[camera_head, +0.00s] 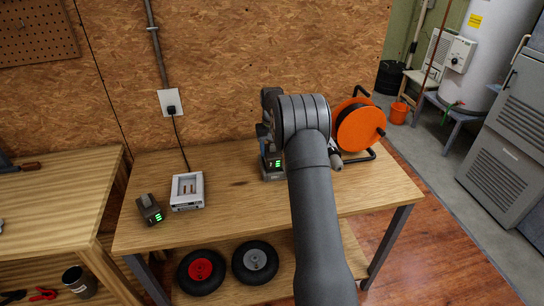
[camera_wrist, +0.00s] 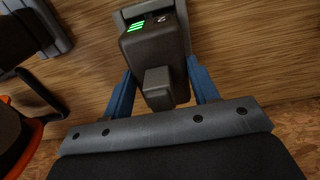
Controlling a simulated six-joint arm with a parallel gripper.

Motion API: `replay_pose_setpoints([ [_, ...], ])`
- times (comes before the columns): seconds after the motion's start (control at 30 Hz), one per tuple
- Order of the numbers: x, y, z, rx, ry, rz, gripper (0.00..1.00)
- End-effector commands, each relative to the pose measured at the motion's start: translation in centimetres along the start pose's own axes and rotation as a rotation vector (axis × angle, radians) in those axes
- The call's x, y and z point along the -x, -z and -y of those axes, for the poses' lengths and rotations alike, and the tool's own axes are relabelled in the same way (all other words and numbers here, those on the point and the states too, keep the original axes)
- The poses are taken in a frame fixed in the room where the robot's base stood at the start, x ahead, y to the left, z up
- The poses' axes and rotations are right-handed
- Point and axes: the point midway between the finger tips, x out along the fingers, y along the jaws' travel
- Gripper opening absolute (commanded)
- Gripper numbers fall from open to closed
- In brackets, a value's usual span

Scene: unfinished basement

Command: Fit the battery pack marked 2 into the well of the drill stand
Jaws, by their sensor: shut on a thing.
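My gripper (camera_wrist: 160,68) has its two blue fingers shut on the sides of a dark battery pack (camera_wrist: 151,45) with green lit bars. In the head view the gripper (camera_head: 264,136) is above the bench, left of my arm, and the held pack (camera_head: 273,163) shows below it. A grey frame (camera_wrist: 127,15), seemingly the stand's well, adjoins the pack's far end in the wrist view. I cannot tell how deep the pack sits in it. A drill's chuck end (camera_head: 336,160) shows right of my arm; the rest is hidden.
A second dark battery pack (camera_head: 149,209) with green lights lies at the bench's left. A white charger (camera_head: 187,204) with an empty-looking top stands beside it, its cord running to the wall outlet. An orange cable reel (camera_head: 359,126) stands at the back right. The middle of the bench (camera_head: 232,185) is clear.

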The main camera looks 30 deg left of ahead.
Motion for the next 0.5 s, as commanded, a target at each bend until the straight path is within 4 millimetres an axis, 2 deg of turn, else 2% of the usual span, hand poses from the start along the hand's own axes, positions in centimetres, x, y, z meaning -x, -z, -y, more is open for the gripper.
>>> replay_pose_setpoints([
  [0.1,-2.2,-0.1,0.0,0.000,0.000,0.003,0.11],
  [0.2,-3.1,-0.1,0.0,0.000,0.000,0.001,0.11],
  [0.5,-3.3,0.0,0.0,-0.001,-0.001,0.000,0.11],
])
